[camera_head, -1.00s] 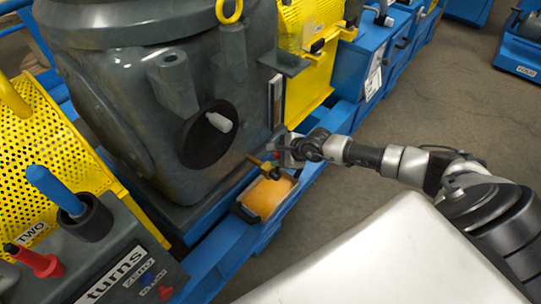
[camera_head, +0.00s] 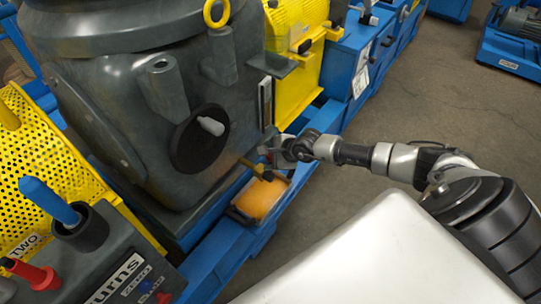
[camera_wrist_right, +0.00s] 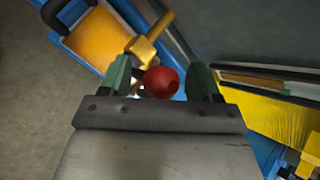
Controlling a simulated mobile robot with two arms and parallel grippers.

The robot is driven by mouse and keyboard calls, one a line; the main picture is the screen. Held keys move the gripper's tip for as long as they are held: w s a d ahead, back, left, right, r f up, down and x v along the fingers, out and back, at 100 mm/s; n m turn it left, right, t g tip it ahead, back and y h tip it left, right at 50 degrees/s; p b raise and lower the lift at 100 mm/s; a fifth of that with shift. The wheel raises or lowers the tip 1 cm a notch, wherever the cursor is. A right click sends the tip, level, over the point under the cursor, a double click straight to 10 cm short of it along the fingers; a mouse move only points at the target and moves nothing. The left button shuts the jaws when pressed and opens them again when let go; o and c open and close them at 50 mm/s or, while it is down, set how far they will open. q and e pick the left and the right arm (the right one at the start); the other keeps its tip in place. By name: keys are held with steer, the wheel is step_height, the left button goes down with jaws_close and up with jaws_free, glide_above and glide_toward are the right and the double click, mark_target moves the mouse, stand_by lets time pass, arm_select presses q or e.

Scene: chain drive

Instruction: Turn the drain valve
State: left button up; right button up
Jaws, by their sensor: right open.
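The drain valve shows as a brass fitting (camera_head: 250,164) low on the front of the grey gearbox housing (camera_head: 110,95), above an orange-filled tray (camera_head: 236,211). In the right wrist view the brass part (camera_wrist_right: 146,45) lies just beyond my fingertips. A round red knob (camera_wrist_right: 161,82) sits between the two green-sided fingers of my right gripper (camera_wrist_right: 160,80), with a gap visible to the right finger. The gripper is open around the knob. In the head view my right gripper (camera_head: 276,150) is beside the valve, its fingertips small and partly hidden. My left gripper is not in view.
A black round cover with a pale handle (camera_head: 210,126) is on the housing. A blue base frame (camera_head: 212,262) runs below. A control box with blue and red levers (camera_head: 60,240) stands at lower left. Yellow guards (camera_wrist_right: 285,125) are nearby.

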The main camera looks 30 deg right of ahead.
steer(key=p+v, duration=0.1)
steer(key=v, duration=0.9)
steer(key=shift+s+r, duration=0.25)
steer(key=shift+s, duration=0.05)
steer(key=shift+d, duration=0.1)
steer(key=s+f+m+t+h+p, duration=0.1)
steer(key=s+f+m+p, duration=0.2)
steer(key=f+m, duration=0.85)
steer(key=s+f+m+t+h+p, duration=0.1)
steer(key=s+f+m+p, duration=0.2)
steer(key=f+m, duration=0.85)
steer(key=s+a+f+m+g+h+p, duration=0.1)
steer(key=s+a+f+m+g+h, duration=0.15)
steer(key=s+m, duration=0.9)
steer(key=s+a+f+m+g, duration=0.2)
steer(key=s+a+m, duration=0.1)
steer(key=s, duration=0.4)
steer(key=s+a+f+m+g+p, duration=0.1)
steer(key=s+a+f+m+g, duration=0.1)
steer(key=s, duration=0.5)
steer(key=s+a+f+m+g, duration=0.2)
steer(key=s+a+f+m, duration=0.2)
steer(key=s+m, duration=0.3)
steer(key=shift+a+m+y+p, duration=0.35)
steer(key=shift+a+p, duration=0.05)
steer(key=shift+a, duration=0.25)
